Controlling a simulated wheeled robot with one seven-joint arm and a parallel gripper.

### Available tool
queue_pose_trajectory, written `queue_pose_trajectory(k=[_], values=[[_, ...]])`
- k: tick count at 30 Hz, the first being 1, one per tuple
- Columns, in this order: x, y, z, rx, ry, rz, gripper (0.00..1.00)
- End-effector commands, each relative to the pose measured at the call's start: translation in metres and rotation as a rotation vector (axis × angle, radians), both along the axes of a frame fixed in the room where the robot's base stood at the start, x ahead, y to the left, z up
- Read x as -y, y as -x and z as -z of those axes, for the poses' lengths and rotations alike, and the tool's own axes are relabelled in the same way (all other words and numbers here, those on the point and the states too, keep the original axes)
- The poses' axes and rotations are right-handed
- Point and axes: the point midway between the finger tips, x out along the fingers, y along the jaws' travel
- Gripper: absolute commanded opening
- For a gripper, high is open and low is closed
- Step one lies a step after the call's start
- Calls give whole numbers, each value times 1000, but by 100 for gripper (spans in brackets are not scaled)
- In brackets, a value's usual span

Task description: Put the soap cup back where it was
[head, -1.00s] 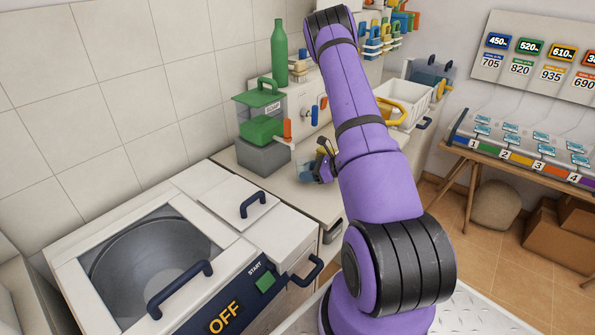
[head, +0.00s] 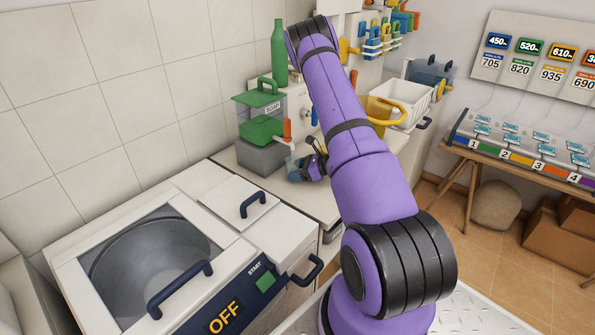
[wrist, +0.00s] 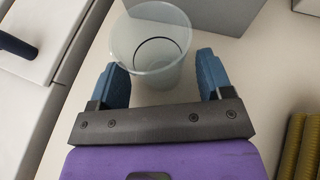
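The soap cup (head: 293,168) is a clear, pale bluish cup beside the grey soap box (head: 262,158) on the counter. In the wrist view the cup (wrist: 152,45) is upright, its open rim towards the camera. My gripper (head: 306,168) is just right of the cup in the head view. The soap box has a green lid and an orange-red lever.
A washer (head: 150,240) with a lid and dark handles is at front left. A green bottle (head: 280,55) stands behind the soap box. A yellow-handled container (head: 385,108) and a white basket (head: 405,97) are further right. Ribbed yellowish objects (wrist: 300,140) lie right in the wrist view.

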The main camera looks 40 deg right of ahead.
Motion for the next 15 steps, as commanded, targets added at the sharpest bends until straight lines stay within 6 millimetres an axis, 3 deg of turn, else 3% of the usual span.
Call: queue_pose_trajectory(k=[8, 15], values=[[2, 3, -1, 0, 0, 1, 73], [19, 30, -15, 1, 1, 5, 73]])
